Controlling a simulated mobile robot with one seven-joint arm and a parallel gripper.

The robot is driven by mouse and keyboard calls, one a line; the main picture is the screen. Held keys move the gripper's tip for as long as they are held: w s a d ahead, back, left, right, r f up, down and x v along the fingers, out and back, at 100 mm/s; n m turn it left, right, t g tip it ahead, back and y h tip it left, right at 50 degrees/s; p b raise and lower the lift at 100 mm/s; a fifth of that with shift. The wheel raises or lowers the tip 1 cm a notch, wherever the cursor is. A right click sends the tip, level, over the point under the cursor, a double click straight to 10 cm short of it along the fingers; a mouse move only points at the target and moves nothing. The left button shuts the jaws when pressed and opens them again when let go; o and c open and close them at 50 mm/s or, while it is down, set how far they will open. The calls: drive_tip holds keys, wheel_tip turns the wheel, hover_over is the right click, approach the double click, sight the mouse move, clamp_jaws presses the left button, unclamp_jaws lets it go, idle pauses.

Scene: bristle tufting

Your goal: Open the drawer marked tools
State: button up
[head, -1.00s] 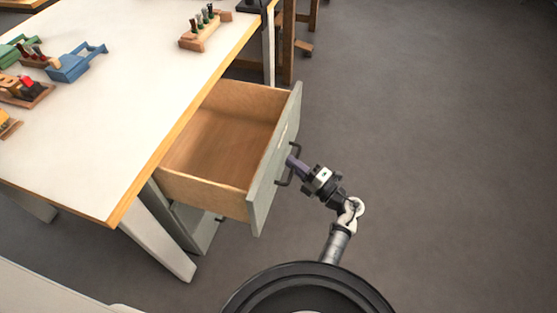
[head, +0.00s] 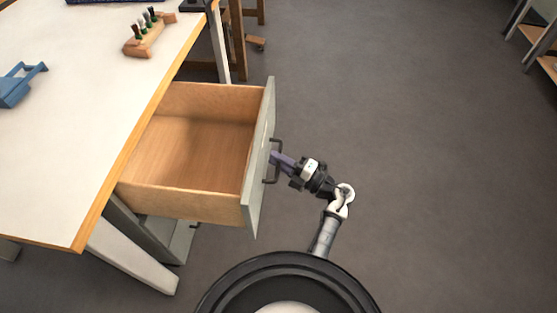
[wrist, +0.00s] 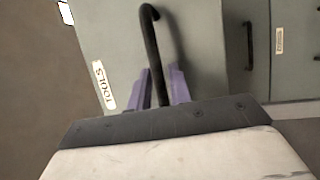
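The drawer marked tools (head: 258,165) is pulled far out from under the table, and its wooden inside (head: 190,145) looks empty. Its grey-green front carries a white label reading TOOLS (wrist: 104,85) in the wrist view. The dark bar handle (head: 272,160) stands off the front; in the wrist view the handle (wrist: 150,45) runs down between my purple fingers. My gripper (head: 277,160) is at the handle, with a finger on each side of it. In the wrist view my gripper (wrist: 160,88) appears closed around the bar, its tips close to the drawer front.
The white table (head: 95,110) with a wooden edge stands at left, holding a wooden rack (head: 148,38) with several tools and a blue holder (head: 18,85). A lower drawer (head: 165,240) is below. The floor (head: 420,150) at right is clear.

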drive_tip(key=b+v, duration=0.2)
drive_tip(key=v, duration=1.2)
drive_tip(key=shift+b, duration=0.3)
drive_tip(key=shift+r, duration=0.1)
